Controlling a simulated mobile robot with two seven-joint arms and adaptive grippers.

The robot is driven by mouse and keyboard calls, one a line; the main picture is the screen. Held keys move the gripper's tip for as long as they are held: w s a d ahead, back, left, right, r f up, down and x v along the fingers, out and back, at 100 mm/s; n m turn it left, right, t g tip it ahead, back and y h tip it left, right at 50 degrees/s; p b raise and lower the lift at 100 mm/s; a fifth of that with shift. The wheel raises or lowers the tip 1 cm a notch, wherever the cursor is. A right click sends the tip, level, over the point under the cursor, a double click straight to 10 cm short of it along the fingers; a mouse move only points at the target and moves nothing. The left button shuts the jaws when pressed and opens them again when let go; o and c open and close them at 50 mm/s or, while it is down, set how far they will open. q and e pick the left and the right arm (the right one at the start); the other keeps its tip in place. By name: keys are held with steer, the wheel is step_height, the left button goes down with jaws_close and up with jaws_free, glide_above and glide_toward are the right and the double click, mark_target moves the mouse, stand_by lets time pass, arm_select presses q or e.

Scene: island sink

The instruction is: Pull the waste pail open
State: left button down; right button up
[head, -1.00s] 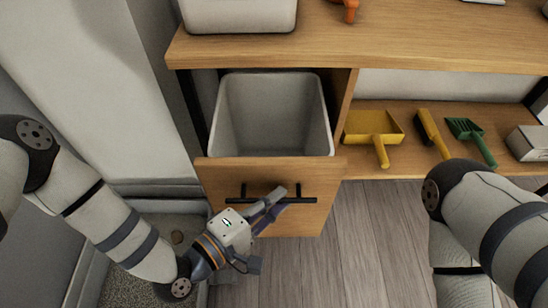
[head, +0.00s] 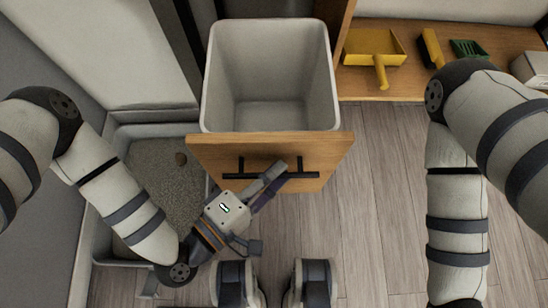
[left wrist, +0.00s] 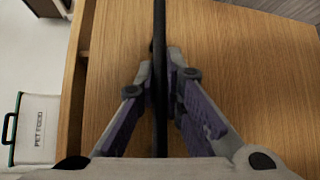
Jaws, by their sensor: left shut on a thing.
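The waste pail (head: 270,75) is a light grey, empty bin behind a wooden drawer front (head: 300,150). In the head view it stands pulled out from the cabinet, its whole open top showing. A black bar handle (head: 305,175) runs across the drawer front, and it also shows in the left wrist view (left wrist: 159,30). My left gripper (head: 272,178) is shut on the handle, with purple-padded fingers on both sides of the bar in the left wrist view (left wrist: 163,90). My right gripper is not in view; only my right arm shows at the right.
A litter tray (head: 165,180) with grey grains stands on the floor left of the drawer. A low shelf at the right holds a yellow dustpan (head: 375,52), a yellow brush (head: 431,48) and a green scoop (head: 468,48). The plank floor (head: 385,190) is clear right of the drawer.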

arm_select(q)
steer(key=c, duration=1.7)
jaws_free()
steer(key=v, duration=1.2)
steer(key=shift+a, duration=0.1)
